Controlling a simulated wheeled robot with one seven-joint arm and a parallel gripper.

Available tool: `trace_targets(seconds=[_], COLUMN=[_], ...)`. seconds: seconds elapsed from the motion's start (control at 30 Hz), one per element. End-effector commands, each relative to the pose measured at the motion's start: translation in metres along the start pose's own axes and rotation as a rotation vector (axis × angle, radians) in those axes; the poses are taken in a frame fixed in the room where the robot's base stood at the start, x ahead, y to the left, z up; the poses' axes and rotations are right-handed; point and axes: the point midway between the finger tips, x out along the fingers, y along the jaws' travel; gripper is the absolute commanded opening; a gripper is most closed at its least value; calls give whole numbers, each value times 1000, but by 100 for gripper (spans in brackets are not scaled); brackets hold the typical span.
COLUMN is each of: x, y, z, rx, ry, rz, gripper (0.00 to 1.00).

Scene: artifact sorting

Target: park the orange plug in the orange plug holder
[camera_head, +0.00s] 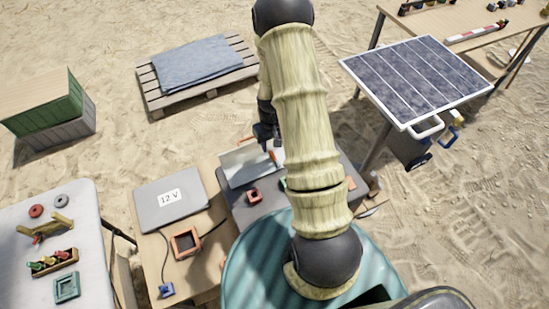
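My gripper (267,137) is dark and small in the picture, above the pale panel on the grey bench. A small orange piece (273,156), possibly the orange plug, shows just below its fingertips. My arm hides part of this area, and I cannot tell whether the fingers hold the piece. An orange square frame (174,245), possibly the orange plug holder, lies on the wooden table, left of my gripper, with a dark cable beside it.
A grey box marked 12 V (150,207) and a blue plug-like piece (166,289) are on the wooden table. A white table (90,227) with small items stands left. A solar panel (418,78) stands right. A pallet (152,91) lies on sand behind.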

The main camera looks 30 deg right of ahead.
Motion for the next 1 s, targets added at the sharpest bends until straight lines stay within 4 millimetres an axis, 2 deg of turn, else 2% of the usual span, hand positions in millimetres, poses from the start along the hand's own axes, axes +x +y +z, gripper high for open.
trace_targets(seconds=[0.5, 1.0], x=[47, 50], y=[1, 1], z=[-2, -3], rx=[1, 0], ry=[-2, 0], rz=[0, 0], gripper=[40, 40])
